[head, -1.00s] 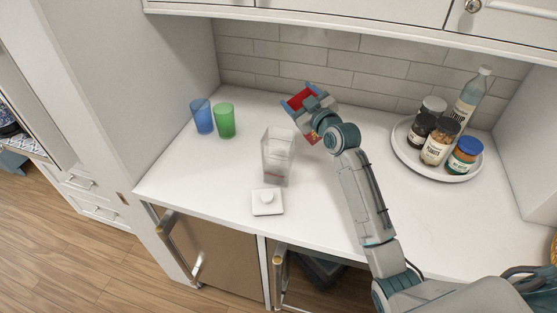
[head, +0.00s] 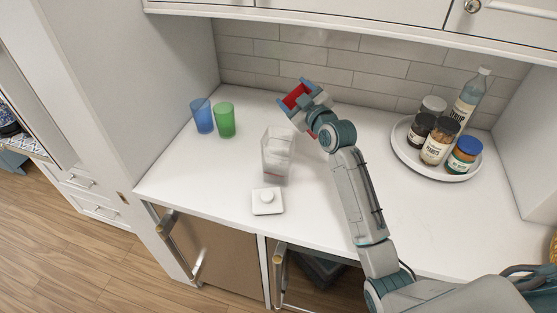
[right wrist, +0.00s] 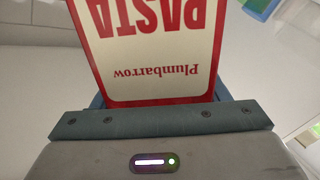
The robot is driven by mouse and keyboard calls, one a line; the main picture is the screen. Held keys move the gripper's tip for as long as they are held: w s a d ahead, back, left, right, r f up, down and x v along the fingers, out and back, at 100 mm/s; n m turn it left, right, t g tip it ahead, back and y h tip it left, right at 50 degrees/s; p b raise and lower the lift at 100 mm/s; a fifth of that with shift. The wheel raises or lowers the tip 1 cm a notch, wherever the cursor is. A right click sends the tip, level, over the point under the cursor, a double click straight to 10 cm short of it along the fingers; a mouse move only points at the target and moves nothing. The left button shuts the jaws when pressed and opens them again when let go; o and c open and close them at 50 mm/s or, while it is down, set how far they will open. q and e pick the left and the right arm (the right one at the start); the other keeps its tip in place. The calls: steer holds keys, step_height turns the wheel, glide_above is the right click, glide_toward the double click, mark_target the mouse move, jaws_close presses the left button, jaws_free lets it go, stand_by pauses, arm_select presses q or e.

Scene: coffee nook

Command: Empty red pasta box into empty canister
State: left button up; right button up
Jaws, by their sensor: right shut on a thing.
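The red pasta box (head: 294,97) is held in my right gripper (head: 306,100), above the counter and behind the canister. In the right wrist view the box (right wrist: 150,50) shows its cream label with red lettering upside down, and the gripper is shut on it. The clear canister (head: 277,155) stands upright and open on the counter, apart from the box. Its contents are hard to make out. A white square lid with a knob (head: 267,201) lies in front of it. My left gripper is not in view.
A blue cup (head: 202,116) and a green cup (head: 225,120) stand left of the canister. A round white tray (head: 456,176) with several jars and a bottle (head: 472,97) stands at the right. The tiled wall is close behind the box. The counter's front left is clear.

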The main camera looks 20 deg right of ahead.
mark_target(293, 106)
steer(key=shift+s, duration=0.1)
steer(key=shift+s+a+p, duration=0.2)
steer(key=shift+s+p, duration=0.05)
steer(key=shift+s, duration=0.45)
steer(key=shift+s+a+p, duration=0.2)
steer(key=shift+s+p, duration=0.1)
steer(key=shift+s, duration=0.4)
steer(key=shift+s+a+p, duration=0.2)
steer(key=shift+s+p, duration=0.05)
steer(key=shift+s, duration=0.45)
steer(key=shift+s+a+r+n, duration=0.1)
steer(key=shift+a+r+n, duration=0.05)
steer(key=shift+a+n, duration=0.25)
steer(key=shift+b, duration=0.3)
steer(key=shift+n, duration=0.3)
